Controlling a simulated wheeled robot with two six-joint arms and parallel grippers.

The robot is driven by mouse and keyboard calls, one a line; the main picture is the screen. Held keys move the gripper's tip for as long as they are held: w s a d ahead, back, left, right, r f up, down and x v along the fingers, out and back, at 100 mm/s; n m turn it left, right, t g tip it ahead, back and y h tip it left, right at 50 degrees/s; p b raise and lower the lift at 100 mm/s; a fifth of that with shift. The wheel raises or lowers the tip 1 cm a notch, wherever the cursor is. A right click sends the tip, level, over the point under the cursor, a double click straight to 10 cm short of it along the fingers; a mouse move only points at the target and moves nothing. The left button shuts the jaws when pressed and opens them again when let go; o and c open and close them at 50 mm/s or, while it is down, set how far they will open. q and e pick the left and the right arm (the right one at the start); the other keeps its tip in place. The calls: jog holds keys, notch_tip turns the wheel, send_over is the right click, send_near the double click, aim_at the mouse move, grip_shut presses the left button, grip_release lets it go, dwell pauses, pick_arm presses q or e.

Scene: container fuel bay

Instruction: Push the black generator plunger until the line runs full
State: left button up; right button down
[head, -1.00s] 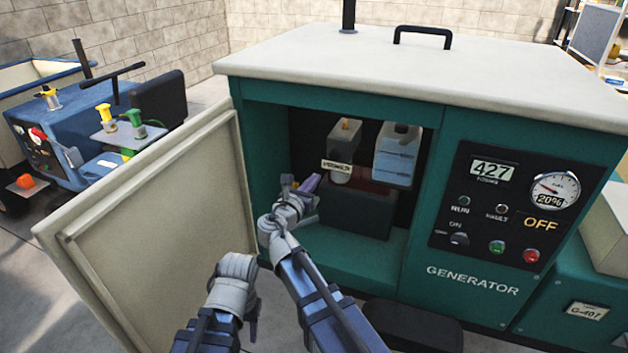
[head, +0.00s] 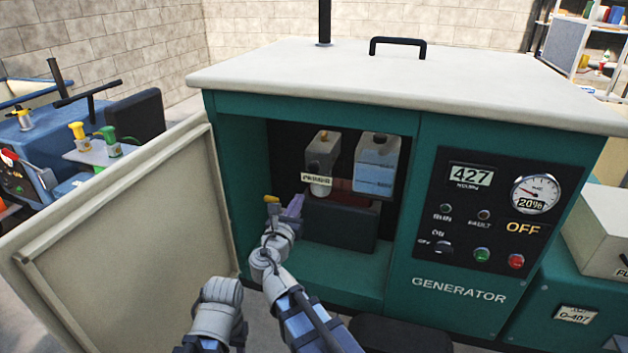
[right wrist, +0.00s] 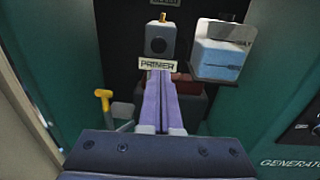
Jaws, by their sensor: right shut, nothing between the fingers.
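The primer block (head: 321,150) hangs inside the open generator cabinet, above its PRIMER label (head: 316,178). In the right wrist view, the black plunger (right wrist: 157,45) is a dark round knob on the front of this block, above the label (right wrist: 163,66). My right gripper (head: 294,206) is shut and empty, low and left of the label in the head view. In the right wrist view, its purple fingers (right wrist: 160,95) point up at the label, their tips just below it and below the plunger. My left arm's grey wrist shows lower left; its fingers are hidden.
A yellow handle (head: 271,199) stands left of my right fingers. A bottle of blue liquid (head: 377,163) hangs right of the primer. The cabinet door (head: 130,235) is open at left. The panel (head: 495,215) reads OFF, its gauge (head: 535,193) 20%.

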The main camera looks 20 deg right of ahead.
aim_at(314, 170)
pick_arm(q)
jog(key=shift+d+f, duration=0.15)
jog(key=shift+f, duration=0.05)
pick_arm(e)
jog(key=shift+s+f, duration=0.1)
jog(key=shift+s, duration=0.15)
jog(key=shift+w, duration=0.15)
pick_arm(q)
jog(key=shift+r, duration=0.1)
pick_arm(e)
jog(key=x, duration=1.4)
jog(key=shift+a, duration=0.1)
jog(key=shift+x, duration=1.1)
jog(key=shift+r, duration=0.25)
jog(key=shift+s, duration=0.3)
pick_arm(q)
jog(key=shift+s+a, duration=0.2)
jog(key=shift+a, duration=0.5)
pick_arm(e)
jog(key=v, duration=1.4)
jog(key=shift+f, duration=0.2)
